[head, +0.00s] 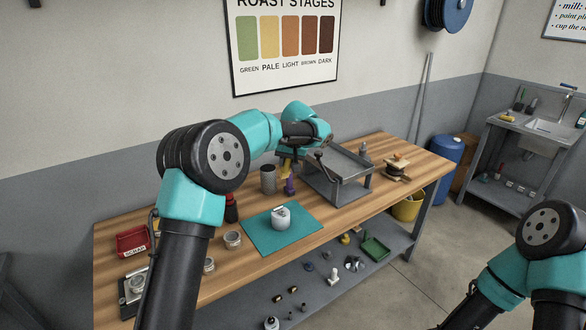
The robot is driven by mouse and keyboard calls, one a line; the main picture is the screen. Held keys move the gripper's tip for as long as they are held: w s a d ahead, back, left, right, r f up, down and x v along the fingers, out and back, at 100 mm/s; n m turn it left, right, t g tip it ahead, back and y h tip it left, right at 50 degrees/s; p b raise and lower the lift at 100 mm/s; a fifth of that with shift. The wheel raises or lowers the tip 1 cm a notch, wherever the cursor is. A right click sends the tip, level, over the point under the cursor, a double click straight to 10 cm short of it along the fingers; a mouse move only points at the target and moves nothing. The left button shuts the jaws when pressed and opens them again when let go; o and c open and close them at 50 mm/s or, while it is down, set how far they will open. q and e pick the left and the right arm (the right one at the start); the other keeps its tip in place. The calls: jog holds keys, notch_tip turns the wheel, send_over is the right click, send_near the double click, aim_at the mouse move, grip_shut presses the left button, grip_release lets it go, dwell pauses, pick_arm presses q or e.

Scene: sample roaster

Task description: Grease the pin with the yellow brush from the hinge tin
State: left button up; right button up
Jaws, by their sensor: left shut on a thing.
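My left gripper (289,157) is over the back of the workbench, shut on a yellow thing that looks like the yellow brush (284,166). Its lower end is too small to make out, close above a purple object (290,186). A grey cylindrical tin (268,179) stands just left of it. Several open tins stand nearer the front left, including one tin (233,239) by the mat. I cannot tell which is the hinge tin, and I cannot make out the pin. My right gripper is out of view; only part of that arm shows at lower right.
A grey metal stand (352,193) is right of the gripper. A white lidded pot (281,217) sits on a teal mat (258,238). A red scrap bin (132,243) is at left. The wooden bench top (325,215) is partly clear in front of the stand.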

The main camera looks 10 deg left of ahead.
aim_at(288, 171)
pick_arm(q)
jog(key=shift+f, duration=2.5)
jog(key=shift+s+a, duration=0.1)
jog(key=shift+a, duration=0.05)
jog(key=shift+a+r, duration=0.1)
jog(key=shift+r, duration=0.4)
jog(key=shift+d, duration=0.25)
